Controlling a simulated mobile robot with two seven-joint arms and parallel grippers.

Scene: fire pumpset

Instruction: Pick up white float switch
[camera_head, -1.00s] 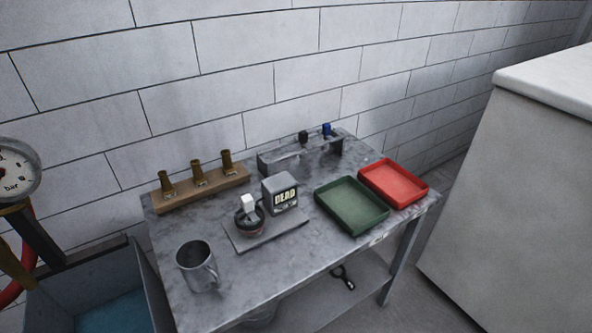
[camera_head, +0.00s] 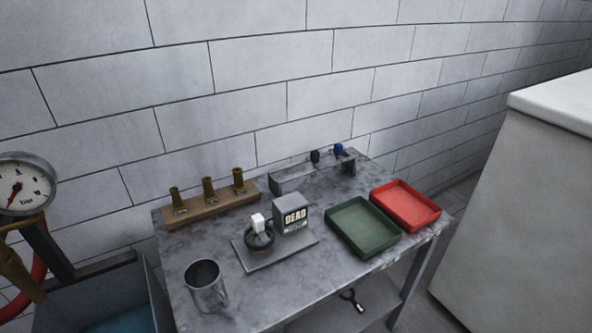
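The holder stands on a grey plate (camera_head: 262,262) on the table, beside a grey box (camera_head: 291,214) whose display reads "DEAD". A black piece (camera_head: 315,156) and a blue piece (camera_head: 338,149) stand on a grey metal rack (camera_head: 290,182) at the back of the table. Neither of my grippers is in view.
The grey table (camera_head: 190,250) also holds a metal mug (camera_head: 205,287), a wooden block with brass nozzles (camera_head: 211,205), a green tray (camera_head: 362,227) and a red tray (camera_head: 406,205). A gauge (camera_head: 24,185) and blue-bottomed tank stand left; a white-topped cabinet (camera_head: 530,190) stands right.

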